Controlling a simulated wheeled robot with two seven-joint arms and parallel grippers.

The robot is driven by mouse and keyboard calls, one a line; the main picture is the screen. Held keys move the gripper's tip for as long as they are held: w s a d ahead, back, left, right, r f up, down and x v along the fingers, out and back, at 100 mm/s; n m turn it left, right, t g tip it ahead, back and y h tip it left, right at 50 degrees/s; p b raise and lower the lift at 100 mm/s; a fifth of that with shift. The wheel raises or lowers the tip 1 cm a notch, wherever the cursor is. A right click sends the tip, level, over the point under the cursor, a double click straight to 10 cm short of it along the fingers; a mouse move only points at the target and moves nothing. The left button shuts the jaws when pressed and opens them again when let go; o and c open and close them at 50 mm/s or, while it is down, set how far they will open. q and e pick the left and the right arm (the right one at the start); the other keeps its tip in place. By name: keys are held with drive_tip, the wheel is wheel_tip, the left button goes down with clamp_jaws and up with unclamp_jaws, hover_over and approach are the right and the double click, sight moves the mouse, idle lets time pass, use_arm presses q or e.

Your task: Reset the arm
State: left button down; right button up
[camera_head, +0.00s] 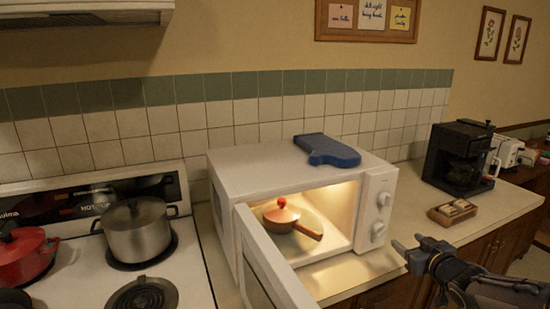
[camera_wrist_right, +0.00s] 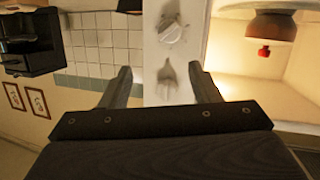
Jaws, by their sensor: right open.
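My right gripper (camera_head: 412,253) is at the lower right of the head view, in front of the microwave's right side and apart from it. In the right wrist view the right gripper (camera_wrist_right: 165,88) shows two fingers spread apart with nothing between them, facing the microwave's control panel. My left gripper is not in either view. The white microwave (camera_head: 240,168) has its door (camera_head: 268,262) swung open and its inside lit. A brown pot with a red knob and a handle (camera_head: 284,219) sits inside; part of it also shows in the right wrist view (camera_wrist_right: 262,27).
A blue oven mitt (camera_head: 326,150) lies on the microwave. A black coffee maker (camera_head: 459,158) and a small wooden tray (camera_head: 452,213) stand on the counter at right. A steel pot (camera_head: 140,232) and a red pot (camera_head: 22,259) are on the stove at left.

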drive_tip(key=s+a+r+m+g+h, duration=0.2)
drive_tip(key=s+a+r+h, duration=0.15)
drive_tip(key=s, duration=0.55)
drive_tip(key=s+a+f+g+y, duration=0.2)
drive_tip(key=s+a, duration=0.2)
drive_tip(key=s, duration=0.5)
drive_tip(key=s+a+f+m+g+y, duration=0.1)
drive_tip(key=s+a+f+g+y, duration=0.1)
drive_tip(key=s+a, duration=0.3)
drive_tip(key=s+a+f+m+g+y, duration=0.1)
drive_tip(key=s+a, duration=0.4)
drive_tip(key=s, duration=0.8)
drive_tip(key=f+g+y, duration=0.1)
drive_tip(key=g, duration=0.1)
drive_tip(key=shift+a+g, duration=0.25)
drive_tip(key=shift+g, duration=0.05)
drive_tip(key=shift+f, duration=0.1)
